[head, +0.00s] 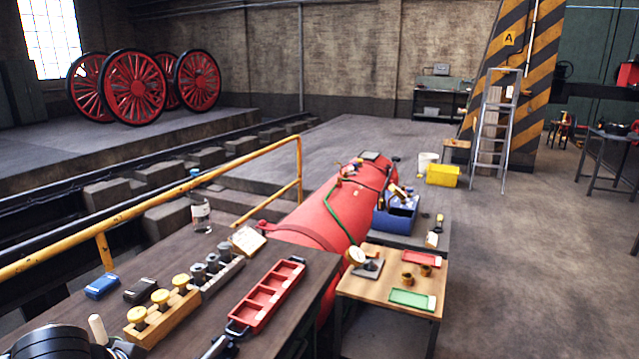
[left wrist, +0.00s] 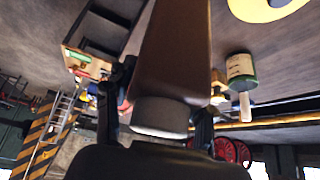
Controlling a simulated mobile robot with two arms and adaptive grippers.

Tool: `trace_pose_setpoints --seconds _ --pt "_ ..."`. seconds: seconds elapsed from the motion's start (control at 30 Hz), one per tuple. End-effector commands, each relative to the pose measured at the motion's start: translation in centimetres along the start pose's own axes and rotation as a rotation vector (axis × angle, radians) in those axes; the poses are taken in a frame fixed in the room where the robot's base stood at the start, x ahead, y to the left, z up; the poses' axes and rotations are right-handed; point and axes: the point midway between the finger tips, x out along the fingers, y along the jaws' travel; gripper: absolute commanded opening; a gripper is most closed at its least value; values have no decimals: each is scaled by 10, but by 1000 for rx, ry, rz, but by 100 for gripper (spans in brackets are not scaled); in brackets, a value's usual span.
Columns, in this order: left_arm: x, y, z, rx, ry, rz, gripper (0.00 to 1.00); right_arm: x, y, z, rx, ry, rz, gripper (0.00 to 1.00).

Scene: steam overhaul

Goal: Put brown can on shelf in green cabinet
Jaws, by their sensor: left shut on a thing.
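The brown can (left wrist: 170,65) fills the upper middle of the left wrist view, with a pale grey end (left wrist: 160,117) toward the camera. My left gripper (left wrist: 160,110) is shut on it, with one dark finger on each side. In the head view, dark parts of my left arm show at the bottom left corner; the can cannot be made out there. I cannot make out a green cabinet or its shelf clearly in either view.
The dark workbench holds a red tray (head: 268,295), a wooden block with yellow-topped pieces (head: 162,312) and a clear bottle (head: 200,215). A small wooden table (head: 390,284) and a red boiler (head: 318,212) stand beyond. A yellow railing (head: 200,190) runs behind the bench. The floor at right is open.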

Motion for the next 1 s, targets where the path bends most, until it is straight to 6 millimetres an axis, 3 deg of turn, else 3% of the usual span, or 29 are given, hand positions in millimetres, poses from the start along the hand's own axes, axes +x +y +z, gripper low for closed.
trace_pose_setpoints --seconds 0.2,0.4,1.0 --pt "20 32 -16 -61 3 -25 5 0 0 0 0 0 0 35" --pt "28 51 -22 -103 0 -52 5 0 0 0 0 -1 0 35" --pt "31 57 -24 -121 -3 -66 5 0 0 1 0 -1 0 35"
